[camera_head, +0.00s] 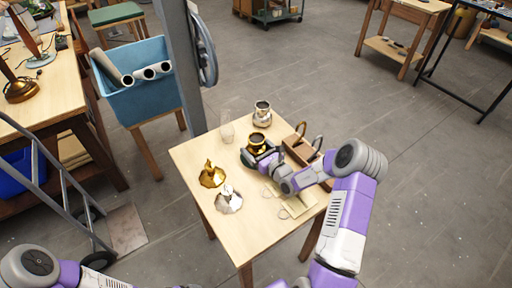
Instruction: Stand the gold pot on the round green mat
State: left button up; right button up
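The gold pot (257,141) is upright, with a dark opening, near the middle of the small wooden table. A dark green edge (247,158), which looks like the round green mat, shows just below and left of the pot. Whether the pot rests on it or is held above it, I cannot tell. My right gripper (263,157) is right at the near side of the pot. Its fingers are too small and too hidden to show whether they grip the pot. My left gripper is out of view; only part of my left arm shows at lower left.
A silver pot (262,114) and a clear glass (227,132) stand at the table's back. A gold lid-like piece (212,177) and a silver one (229,200) lie at left. A wooden holder (300,147) stands at right. A grey post (181,65) rises behind the table.

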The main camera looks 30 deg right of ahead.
jog(key=o, duration=1)
jog(key=shift+f, duration=0.15)
jog(key=shift+c, duration=0.2)
jog(key=shift+r+p, duration=0.4)
jog(key=shift+r, duration=0.2)
jog(key=s, duration=0.4)
jog(key=s+d, duration=0.1)
jog(key=s, duration=0.3)
jog(key=s+p, duration=0.1)
jog(key=s, duration=0.3)
jog(key=shift+d+r, duration=0.1)
jog(key=shift+d, duration=0.15)
